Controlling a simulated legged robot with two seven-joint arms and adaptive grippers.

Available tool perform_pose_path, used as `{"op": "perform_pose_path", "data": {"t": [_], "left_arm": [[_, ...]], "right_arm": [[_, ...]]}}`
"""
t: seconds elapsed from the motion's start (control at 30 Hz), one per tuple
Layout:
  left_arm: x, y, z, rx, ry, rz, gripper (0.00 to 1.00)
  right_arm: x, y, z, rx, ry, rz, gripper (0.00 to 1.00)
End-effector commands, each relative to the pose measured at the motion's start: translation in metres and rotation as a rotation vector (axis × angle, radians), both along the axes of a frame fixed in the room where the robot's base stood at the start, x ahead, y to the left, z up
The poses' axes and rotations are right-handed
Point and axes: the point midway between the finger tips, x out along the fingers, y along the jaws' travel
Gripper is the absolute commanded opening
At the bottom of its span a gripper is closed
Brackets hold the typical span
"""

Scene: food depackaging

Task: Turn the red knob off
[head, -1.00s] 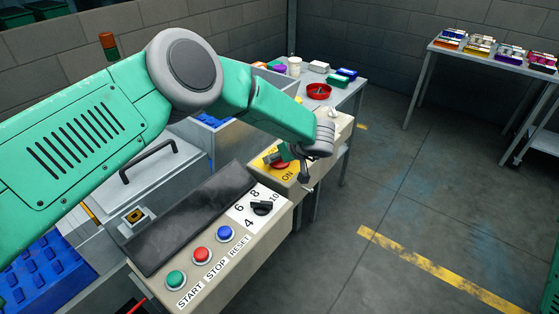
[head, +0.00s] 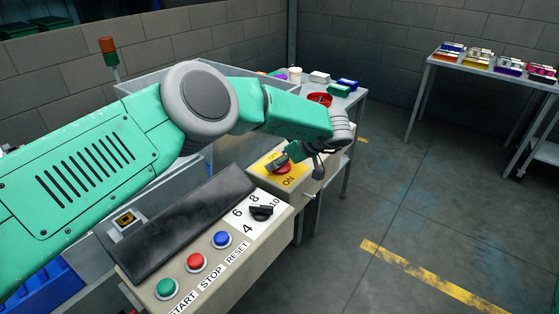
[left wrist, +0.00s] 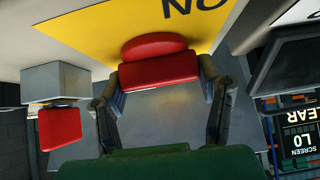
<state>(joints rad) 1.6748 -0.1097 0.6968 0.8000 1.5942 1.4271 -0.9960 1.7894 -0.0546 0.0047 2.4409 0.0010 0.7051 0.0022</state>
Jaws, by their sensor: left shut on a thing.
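The red knob (head: 284,169) sits on a yellow plate (head: 296,179) marked OFF and ON, on the beige control box. In the left wrist view the red knob (left wrist: 158,62) lies between the two dark fingers of my left gripper (left wrist: 160,76). The yellow plate (left wrist: 90,22) shows behind it. In the head view my left gripper (head: 300,160) reaches the knob from the right and is shut on it. The fingers partly hide the knob there, and its exact turn is hard to read. My right gripper is not in view.
The control panel (head: 272,228) in front carries green, red and blue buttons and a black dial (head: 261,212). A metal table behind holds a red bowl (head: 320,99) and small boxes. Another table (head: 490,68) stands at the far right. The floor between is clear.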

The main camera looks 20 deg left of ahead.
Motion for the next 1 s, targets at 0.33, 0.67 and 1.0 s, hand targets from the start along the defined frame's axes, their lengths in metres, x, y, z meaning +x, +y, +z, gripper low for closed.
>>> {"op": "perform_pose_path", "data": {"t": [0.33, 0.67, 1.0], "left_arm": [[-0.001, -0.003, -0.002, -0.005, 0.002, -0.004, 0.81], [-0.005, -0.018, 0.017, -0.004, -0.002, -0.004, 0.81], [-0.021, -0.067, 0.065, -0.004, 0.001, -0.006, 0.81]], "right_arm": [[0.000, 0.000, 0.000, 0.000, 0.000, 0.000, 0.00], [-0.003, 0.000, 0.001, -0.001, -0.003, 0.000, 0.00], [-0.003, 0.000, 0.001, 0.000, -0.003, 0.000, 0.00]]}}
